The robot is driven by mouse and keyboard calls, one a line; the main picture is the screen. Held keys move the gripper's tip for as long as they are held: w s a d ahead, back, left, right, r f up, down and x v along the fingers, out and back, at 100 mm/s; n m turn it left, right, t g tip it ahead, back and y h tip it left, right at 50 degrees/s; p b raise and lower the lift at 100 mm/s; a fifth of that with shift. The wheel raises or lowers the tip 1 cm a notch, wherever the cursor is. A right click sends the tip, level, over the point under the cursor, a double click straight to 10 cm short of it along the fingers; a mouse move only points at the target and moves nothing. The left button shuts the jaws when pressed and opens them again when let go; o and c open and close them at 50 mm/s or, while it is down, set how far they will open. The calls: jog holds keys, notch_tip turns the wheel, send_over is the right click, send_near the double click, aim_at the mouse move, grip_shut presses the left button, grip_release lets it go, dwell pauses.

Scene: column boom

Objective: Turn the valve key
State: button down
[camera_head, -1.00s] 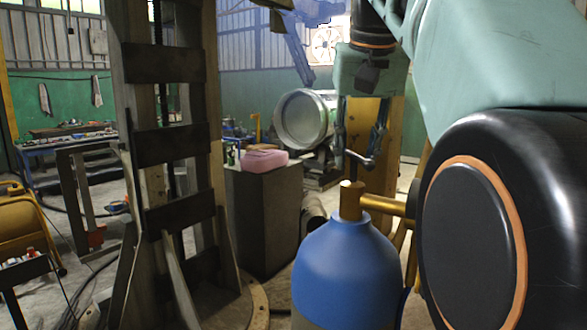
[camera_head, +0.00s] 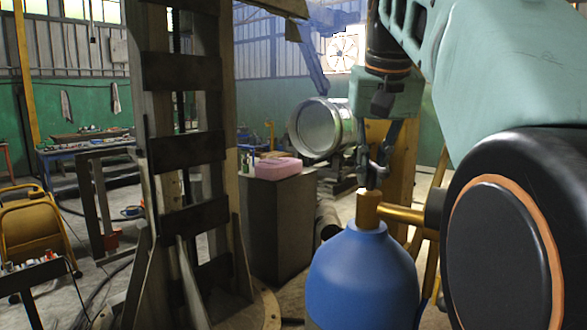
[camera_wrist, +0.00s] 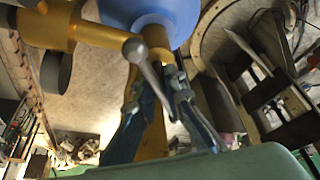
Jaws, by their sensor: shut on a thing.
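The valve key, a grey metal bar with a rounded knob (camera_wrist: 135,49), sits at the top of the brass valve (camera_head: 368,208). The brass valve stands on a blue gas cylinder (camera_head: 362,278); valve and cylinder also show at the top of the wrist view. My gripper (camera_head: 381,160) is above the valve with its fingers pointing down. In the wrist view, its two blue-grey fingers (camera_wrist: 156,82) are closed around the key's bar, with the knob on the camera side. The fingers partly hide the bar's far end and the key's seat in the valve.
A brass side outlet (camera_head: 402,214) runs right from the valve. A dark column frame (camera_head: 180,150) stands left of the cylinder. Behind are a grey block (camera_head: 278,225) with a pink box (camera_head: 278,168) on it and a large metal drum (camera_head: 315,128).

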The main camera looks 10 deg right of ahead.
jog(key=shift+r+m, duration=0.1)
jog(key=shift+m, duration=0.2)
jog(key=shift+m+h+p, duration=0.3)
jog(key=shift+m+p, duration=0.1)
jog(key=shift+p, duration=0.3)
jog(key=m+h+p, duration=0.1)
jog(key=m+p, duration=0.1)
jog(key=m, duration=0.1)
jog(key=shift+r+g+p, duration=0.1)
jog(key=shift+g+p, duration=0.2)
jog(key=shift+g, duration=0.1)
jog(key=shift+m+g+h+p, duration=0.35)
jog(key=shift+m+p, duration=0.15)
jog(key=shift+m, duration=0.75)
jog(key=shift+m+g+h+p, duration=0.25)
jog(key=shift+m+g+p, duration=0.15)
jog(key=shift+m, duration=0.85)
jog(key=shift+f, duration=0.2)
jog(key=c, duration=2)
grip_release()
jog(key=shift+v, duration=3.8)
